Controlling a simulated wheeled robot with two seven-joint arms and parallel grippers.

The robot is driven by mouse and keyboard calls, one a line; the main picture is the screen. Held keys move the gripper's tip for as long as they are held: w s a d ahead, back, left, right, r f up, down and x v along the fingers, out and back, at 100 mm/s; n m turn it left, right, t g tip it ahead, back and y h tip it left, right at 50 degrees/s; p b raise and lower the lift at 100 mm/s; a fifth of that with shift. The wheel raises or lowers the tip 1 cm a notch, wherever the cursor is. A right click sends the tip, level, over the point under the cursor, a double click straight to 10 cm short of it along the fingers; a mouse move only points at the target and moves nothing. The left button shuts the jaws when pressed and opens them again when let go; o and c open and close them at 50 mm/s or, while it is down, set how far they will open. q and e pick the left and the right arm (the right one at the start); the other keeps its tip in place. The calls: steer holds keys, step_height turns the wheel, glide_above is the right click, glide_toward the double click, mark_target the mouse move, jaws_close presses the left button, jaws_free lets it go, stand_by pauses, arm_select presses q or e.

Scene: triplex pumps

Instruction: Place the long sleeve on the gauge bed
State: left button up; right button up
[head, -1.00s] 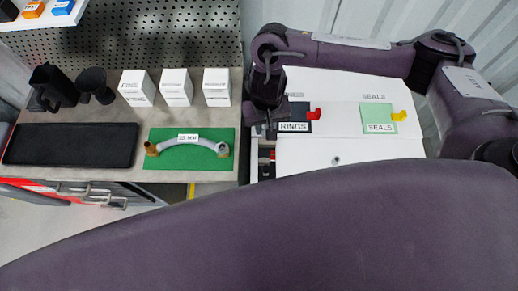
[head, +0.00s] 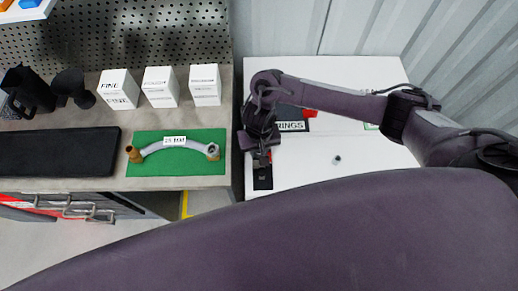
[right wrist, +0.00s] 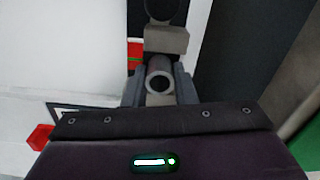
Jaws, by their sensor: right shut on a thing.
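A grey hollow tube, which I take for the long sleeve (right wrist: 159,68), shows in the right wrist view with its open ring end towards the camera. My right gripper (right wrist: 160,88) is shut on it, one finger on each side. A grey block (right wrist: 168,40) with a dark round piece lies just beyond it. In the head view my right gripper (head: 262,152) is over the left edge of the white surface. A black strip with a small label (head: 263,180) lies just in front of it, perhaps part of the gauge bed. The sleeve is hidden there. My left gripper is out of view.
The white surface (head: 345,175) is mostly clear, with a RINGS label (head: 292,126) and a red piece (head: 310,114). On the bench left are a green mat (head: 150,170) with a curved hose, white boxes (head: 160,87) and a black mat (head: 60,150).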

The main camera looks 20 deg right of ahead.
steer(key=o, duration=1)
steer(key=shift+r, duration=0.3)
step_height(320, 180, up, 12)
steer(key=p, duration=0.5)
steer(key=shift+f+p, duration=0.2)
steer(key=shift+p, duration=0.2)
